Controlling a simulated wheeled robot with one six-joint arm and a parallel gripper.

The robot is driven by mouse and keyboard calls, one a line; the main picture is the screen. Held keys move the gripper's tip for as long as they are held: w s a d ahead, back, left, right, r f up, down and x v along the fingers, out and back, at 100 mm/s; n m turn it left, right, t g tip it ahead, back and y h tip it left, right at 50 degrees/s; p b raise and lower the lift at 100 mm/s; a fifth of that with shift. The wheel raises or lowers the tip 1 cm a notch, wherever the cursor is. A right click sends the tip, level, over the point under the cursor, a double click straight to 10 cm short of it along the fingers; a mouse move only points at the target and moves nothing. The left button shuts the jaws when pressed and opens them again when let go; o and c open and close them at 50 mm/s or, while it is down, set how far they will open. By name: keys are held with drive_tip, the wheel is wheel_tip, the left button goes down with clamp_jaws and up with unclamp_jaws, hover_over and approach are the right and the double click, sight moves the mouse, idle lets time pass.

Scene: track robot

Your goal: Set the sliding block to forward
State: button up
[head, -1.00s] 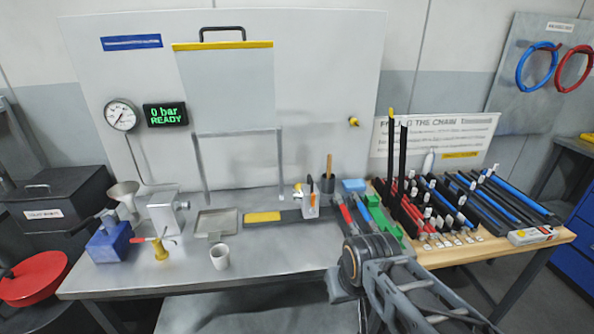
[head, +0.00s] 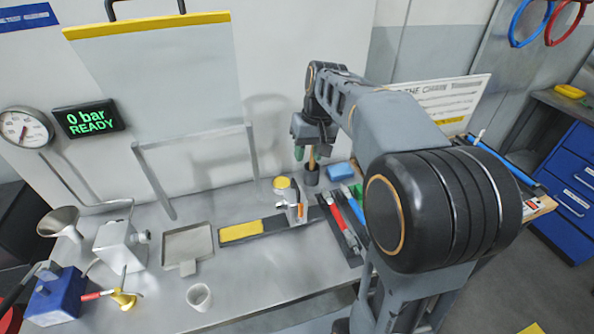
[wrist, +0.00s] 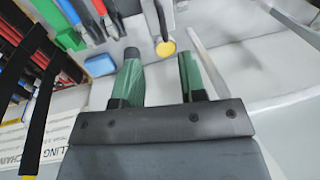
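A yellow strip (head: 240,231) covers the rail's left end. In the wrist view the yellow top (wrist: 165,49) shows just beyond the gap between the fingers. My gripper (head: 305,152) hangs above and behind the block, apart from it. In the wrist view its two green fingers (wrist: 160,78) are spread with nothing between them. I can read no marking for forward.
A blue block (head: 340,171) and red and blue tools (head: 343,222) lie to the right. A metal tray (head: 188,244) and white cup (head: 199,297) are left.

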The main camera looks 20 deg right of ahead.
sight(296, 185)
drive_tip(key=w+f, duration=0.1)
drive_tip(key=f, duration=0.3)
drive_tip(key=a+f+p, duration=0.1)
drive_tip(key=f, duration=0.3)
drive_tip(key=w+a+f, duration=0.1)
drive_tip(key=f, duration=0.3)
drive_tip(key=shift+w+p, duration=0.3)
drive_tip(key=shift+w, duration=0.05)
clamp_jaws()
